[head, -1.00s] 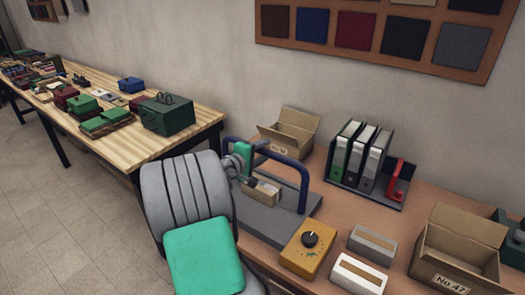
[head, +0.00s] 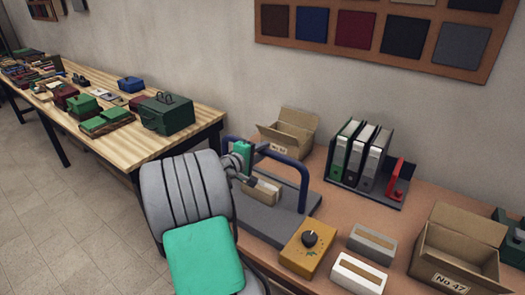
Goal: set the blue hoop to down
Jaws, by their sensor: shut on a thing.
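The blue hoop (head: 289,159) stands raised on a grey base plate (head: 267,228) on the brown table. Its top bar runs from back left to front right, and its right leg comes down to the plate. A pale block (head: 266,190) sits on the plate under the hoop. My gripper (head: 256,169) is at the left part of the hoop, shut on it. The exact contact is small and partly hidden by my gripper and arm.
An orange box with a black knob (head: 309,250), two small boxes (head: 372,243) and an open carton (head: 455,254) stand to the right. Binders (head: 362,155) and another carton (head: 289,132) are behind. A wooden table (head: 105,78) with cases is at left.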

